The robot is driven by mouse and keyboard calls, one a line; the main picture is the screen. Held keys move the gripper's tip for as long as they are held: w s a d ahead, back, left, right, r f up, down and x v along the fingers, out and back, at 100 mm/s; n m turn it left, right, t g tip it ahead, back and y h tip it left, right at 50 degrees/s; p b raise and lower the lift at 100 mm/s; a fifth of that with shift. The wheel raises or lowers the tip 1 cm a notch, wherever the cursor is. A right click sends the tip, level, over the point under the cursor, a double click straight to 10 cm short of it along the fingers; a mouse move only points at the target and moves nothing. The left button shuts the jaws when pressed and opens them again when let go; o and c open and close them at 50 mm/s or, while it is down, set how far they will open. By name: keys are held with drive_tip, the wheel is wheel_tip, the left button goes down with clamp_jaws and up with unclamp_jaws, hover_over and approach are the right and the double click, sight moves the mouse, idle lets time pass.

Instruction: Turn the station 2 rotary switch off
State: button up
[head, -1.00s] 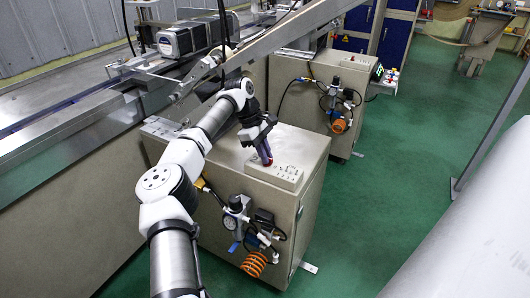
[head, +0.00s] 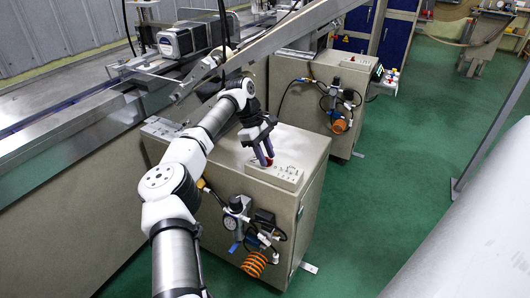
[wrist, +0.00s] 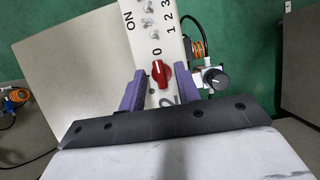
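The red rotary switch (wrist: 160,73) sits on a pale panel strip (wrist: 143,18) in the wrist view. A "0" is printed above it and a "2" below it, with "ON" and more numbers farther up the strip. Its handle lies roughly along the strip, slightly tilted. My gripper (wrist: 161,78) is open, with one purple finger on each side of the switch; a gap shows on both sides. In the head view my gripper (head: 265,158) points down at the control strip (head: 284,174) on the near cabinet, and mostly hides the switch.
A black knob (wrist: 215,79) with fittings stands right of the strip in the wrist view. The near cabinet (head: 258,205) carries a gauge, hoses and an orange coil (head: 254,264) on its front. A second cabinet (head: 296,85) stands behind.

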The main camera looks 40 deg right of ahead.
drive_tip(key=p+v, duration=0.3)
drive_tip(key=v, duration=1.1)
drive_tip(key=shift+s+d+f, duration=0.1)
idle(0.3)
